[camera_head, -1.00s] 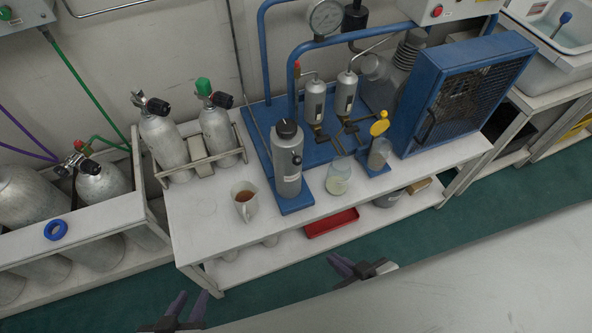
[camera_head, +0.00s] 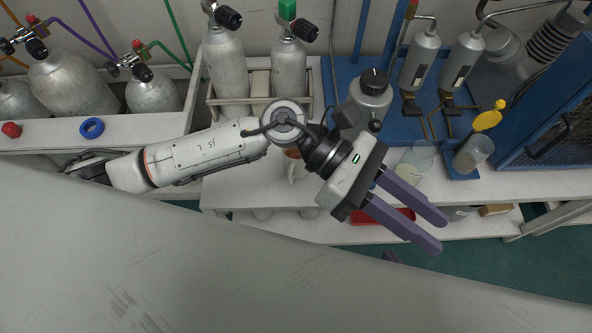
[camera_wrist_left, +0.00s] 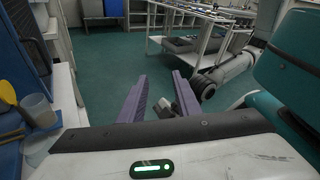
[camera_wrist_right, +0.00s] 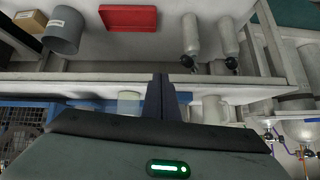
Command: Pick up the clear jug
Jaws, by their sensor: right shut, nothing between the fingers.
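The clear jug (camera_head: 416,160) with pale yellow liquid stands upright on the white bench, right of the grey bottle (camera_head: 370,98). My left gripper's fingers partly cover its lower part in the head view. My left gripper (camera_head: 437,233) is open and empty, higher than the bench, its fingers pointing right and toward the bench's front edge. A pale vessel, seemingly the jug (camera_wrist_right: 129,103), shows beyond the bench edge in the right wrist view. My right gripper (camera_wrist_right: 160,78) is shut and empty in front of the bench; only a dark tip shows in the head view.
A mug (camera_head: 293,168) is partly behind my left wrist. A red tray (camera_wrist_right: 128,18) lies on the lower shelf.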

